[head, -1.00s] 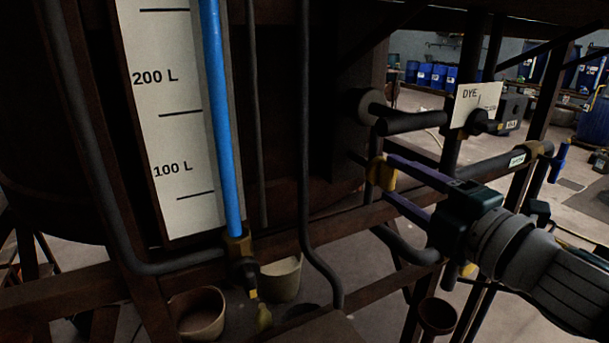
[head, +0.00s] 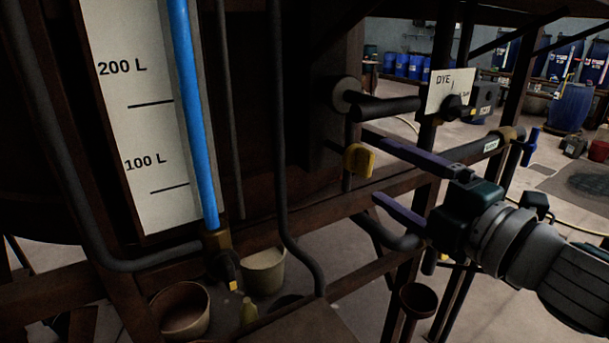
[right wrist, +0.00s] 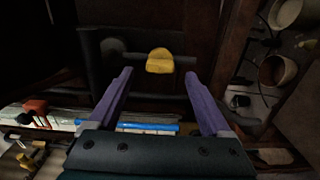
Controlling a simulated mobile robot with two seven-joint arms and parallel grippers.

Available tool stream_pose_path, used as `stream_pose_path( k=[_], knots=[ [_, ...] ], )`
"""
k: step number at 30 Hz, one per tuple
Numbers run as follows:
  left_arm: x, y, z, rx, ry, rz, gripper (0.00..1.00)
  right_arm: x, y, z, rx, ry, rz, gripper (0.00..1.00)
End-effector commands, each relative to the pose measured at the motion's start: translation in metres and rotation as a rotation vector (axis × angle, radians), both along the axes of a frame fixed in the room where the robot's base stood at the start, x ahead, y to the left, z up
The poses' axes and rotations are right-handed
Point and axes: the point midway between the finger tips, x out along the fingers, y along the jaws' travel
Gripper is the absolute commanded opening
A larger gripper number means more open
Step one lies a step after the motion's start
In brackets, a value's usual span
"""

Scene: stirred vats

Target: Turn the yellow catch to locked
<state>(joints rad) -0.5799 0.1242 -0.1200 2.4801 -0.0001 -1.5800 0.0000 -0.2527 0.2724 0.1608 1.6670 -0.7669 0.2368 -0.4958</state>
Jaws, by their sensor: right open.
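The yellow catch (head: 359,161) is a small flat tab on a dark vertical rod under the pipe stub, right of the tank gauge. It also shows in the right wrist view (right wrist: 160,60), upper middle, on a dark bar. My right gripper (head: 373,167) has its two purple fingers spread wide, one above and one below the catch's level in the head view. In the right wrist view the fingers (right wrist: 158,75) are empty, and the catch lies just beyond the tips, between their lines. No locked marking is readable. My left gripper is out of view.
A sight gauge (head: 138,120) with a blue column stands at left. A valve with a yellow tip (head: 233,285) is below it, near buckets (head: 181,310). A DYE sign (head: 450,90) and pipes crowd close above the right gripper. Frame rails cross below.

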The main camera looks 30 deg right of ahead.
Motion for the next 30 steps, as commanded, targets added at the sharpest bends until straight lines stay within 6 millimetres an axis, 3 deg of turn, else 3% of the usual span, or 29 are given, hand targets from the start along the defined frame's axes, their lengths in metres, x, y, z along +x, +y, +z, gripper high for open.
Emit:
stream_pose_path(
  k=[6,12,30],
  knots=[
    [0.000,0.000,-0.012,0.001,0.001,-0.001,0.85,-0.041,-0.003,-0.004,0.000,0.003,-0.001,0.82],
    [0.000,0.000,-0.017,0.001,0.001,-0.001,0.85,-0.065,-0.005,-0.002,0.000,0.001,0.000,0.82],
    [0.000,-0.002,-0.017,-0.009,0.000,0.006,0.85,-0.070,-0.006,0.000,0.000,0.000,-0.001,0.82]
  ],
)
